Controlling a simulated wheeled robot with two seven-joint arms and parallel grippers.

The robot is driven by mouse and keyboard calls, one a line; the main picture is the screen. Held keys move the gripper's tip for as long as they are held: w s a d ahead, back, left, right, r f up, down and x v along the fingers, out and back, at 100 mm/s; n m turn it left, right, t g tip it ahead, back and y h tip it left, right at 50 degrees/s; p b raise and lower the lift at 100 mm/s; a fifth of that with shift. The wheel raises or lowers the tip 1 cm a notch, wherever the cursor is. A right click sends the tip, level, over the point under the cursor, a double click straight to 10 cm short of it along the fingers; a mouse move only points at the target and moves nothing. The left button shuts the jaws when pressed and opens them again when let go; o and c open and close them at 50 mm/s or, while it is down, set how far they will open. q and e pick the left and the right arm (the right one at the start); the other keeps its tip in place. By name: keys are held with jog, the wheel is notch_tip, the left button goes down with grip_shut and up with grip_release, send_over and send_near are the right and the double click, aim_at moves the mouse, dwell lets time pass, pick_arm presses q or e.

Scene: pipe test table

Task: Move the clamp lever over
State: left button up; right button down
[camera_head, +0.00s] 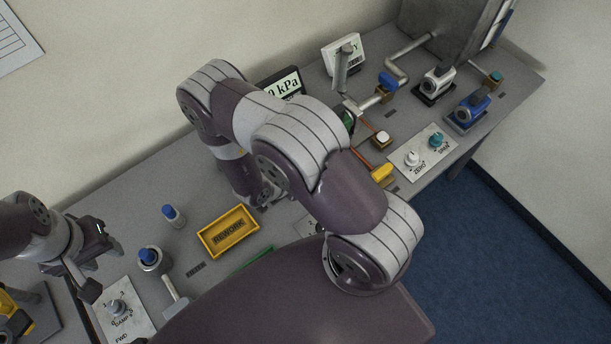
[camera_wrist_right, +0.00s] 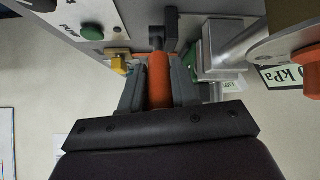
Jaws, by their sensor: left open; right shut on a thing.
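The orange cylindrical handle, which looks like the clamp lever's grip (camera_wrist_right: 159,82), stands between the two grey fingers of my right gripper (camera_wrist_right: 160,88) in the right wrist view. The gripper is shut on it. A dark metal piece (camera_wrist_right: 171,30) shows just beyond the handle's far end. In the head view my right arm hides the lever, and I cannot make out the right fingertips there. My left gripper (camera_head: 101,268) is at the left of the head view, open and empty, above the table near the lettered dial plate (camera_head: 129,314).
A yellow REWORK tray (camera_head: 228,232), a blue-capped bottle (camera_head: 173,216) and a blue-topped round fitting (camera_head: 149,258) stand between the arms. The kPa display (camera_head: 281,84) is behind my right arm. Pipes, clamps and a knob plate (camera_head: 423,149) fill the right side. A green button (camera_wrist_right: 92,32) shows near the right gripper.

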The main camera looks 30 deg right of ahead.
jog(key=shift+s+f, duration=0.1)
dwell(0.3)
jog(key=c, duration=0.9)
grip_release()
jog(key=shift+a, duration=0.2)
jog(key=b+v, duration=0.1)
jog(key=v, duration=1.1)
jog(key=shift+b, duration=0.4)
jog(key=shift+a, duration=0.15)
